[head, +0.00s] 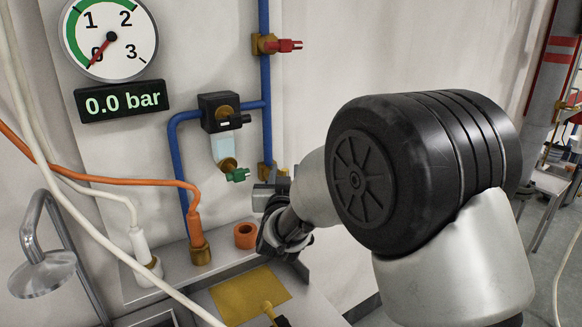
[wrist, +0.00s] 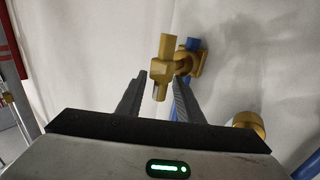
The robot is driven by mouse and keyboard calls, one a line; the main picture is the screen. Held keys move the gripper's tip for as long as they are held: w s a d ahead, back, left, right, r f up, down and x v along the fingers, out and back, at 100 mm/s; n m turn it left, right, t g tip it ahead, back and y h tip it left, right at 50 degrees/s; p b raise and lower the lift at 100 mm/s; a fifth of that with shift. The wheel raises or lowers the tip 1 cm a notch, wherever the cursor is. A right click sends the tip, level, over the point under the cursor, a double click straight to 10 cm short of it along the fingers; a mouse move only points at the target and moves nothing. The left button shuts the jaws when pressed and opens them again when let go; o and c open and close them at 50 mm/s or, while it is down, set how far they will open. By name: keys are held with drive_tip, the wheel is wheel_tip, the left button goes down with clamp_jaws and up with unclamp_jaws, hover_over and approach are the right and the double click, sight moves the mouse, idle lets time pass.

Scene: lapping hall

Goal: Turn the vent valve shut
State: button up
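In the wrist view my gripper (wrist: 157,98) is open, with one finger on each side of the lower end of a brass fitting (wrist: 161,72). The fitting sits on a blue pipe at the wall; I cannot tell whether the fingers touch it. In the head view my gripper (head: 268,192) is at the lower end of the blue pipe (head: 266,130), partly hidden by my arm, and covers most of that fitting. A red-handled valve (head: 284,46) is higher on the pipe and a green-handled one (head: 238,175) is to the left. No label names the vent valve.
A round gauge (head: 125,50) has its needle near 0, and the display (head: 122,101) reads 0.0 bar. An orange hose (head: 130,182) and white hoses cross the left. An orange ring (head: 245,235) and a yellow plate (head: 235,298) are below. A brass knob (wrist: 249,126) is right of my fingers.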

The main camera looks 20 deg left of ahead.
drive_tip(key=shift+x, duration=1.5)
clamp_jaws()
drive_tip(key=shift+m, duration=0.3)
drive_tip(key=shift+w+d+f+m+g+y+b, duration=0.1)
drive_tip(key=shift+f+m+g+y+b, duration=0.65)
drive_tip(key=shift+m+g, duration=1)
drive_tip(key=shift+w+f+m+g+y+b, duration=0.1)
drive_tip(key=shift+f+m+g+y+b, duration=0.35)
drive_tip(key=shift+f+m+g+b, duration=0.9)
drive_tip(key=shift+w+d+f+m+g+y+b, duration=0.1)
drive_tip(key=shift+f+m+g+y+b, duration=0.45)
drive_tip(key=shift+m+g, duration=1.6)
drive_tip(key=shift+s+r, duration=0.1)
drive_tip(key=shift+r, duration=0.05)
